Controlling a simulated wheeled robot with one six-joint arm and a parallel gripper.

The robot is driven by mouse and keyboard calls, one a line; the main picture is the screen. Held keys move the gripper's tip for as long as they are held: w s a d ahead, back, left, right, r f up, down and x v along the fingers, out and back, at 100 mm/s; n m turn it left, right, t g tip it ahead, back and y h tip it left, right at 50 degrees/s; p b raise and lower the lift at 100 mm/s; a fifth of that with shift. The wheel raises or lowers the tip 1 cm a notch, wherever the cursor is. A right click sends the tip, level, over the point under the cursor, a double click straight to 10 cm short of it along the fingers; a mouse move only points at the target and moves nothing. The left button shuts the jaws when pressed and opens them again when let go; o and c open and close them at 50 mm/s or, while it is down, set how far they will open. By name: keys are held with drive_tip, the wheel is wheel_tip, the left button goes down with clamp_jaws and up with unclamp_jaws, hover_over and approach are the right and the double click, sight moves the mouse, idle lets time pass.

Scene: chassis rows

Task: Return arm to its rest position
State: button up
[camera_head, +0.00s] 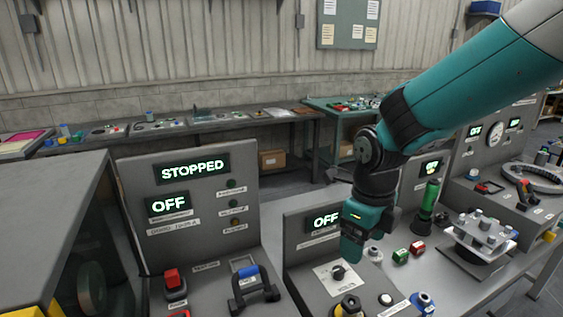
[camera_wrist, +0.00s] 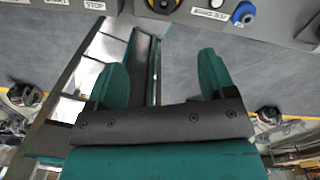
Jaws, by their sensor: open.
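My gripper (camera_head: 352,248) is at the end of my teal and black arm, which reaches in from the upper right in the head view. It hangs in front of the middle control panel, close to its OFF display (camera_head: 326,219) and above a dark knob (camera_head: 338,272). In the wrist view my gripper (camera_wrist: 162,80) shows two teal fingers spread wide apart. Nothing is between them. Whether the gripper touches the panel cannot be told.
A left panel (camera_head: 195,172) reads STOPPED and OFF, with a red button (camera_head: 172,280) and a blue-handled lever (camera_head: 250,285) below. Right of my gripper are green and red blocks (camera_head: 409,252), a green cylinder (camera_head: 428,200) and a metal fixture (camera_head: 482,238). Benches line the back wall.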

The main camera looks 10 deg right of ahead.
drive_tip(key=s+a+r+n+y, duration=0.2)
drive_tip(key=s+r+n, duration=0.2)
drive_tip(key=s+n, duration=0.5)
drive_tip(key=s+a+r+n+y, duration=0.2)
drive_tip(key=s+n, duration=0.7)
drive_tip(key=n, duration=1.7)
drive_tip(key=shift+s+a+r+n, duration=0.15)
drive_tip(key=shift+r+n, duration=0.15)
drive_tip(key=shift+r, duration=0.65)
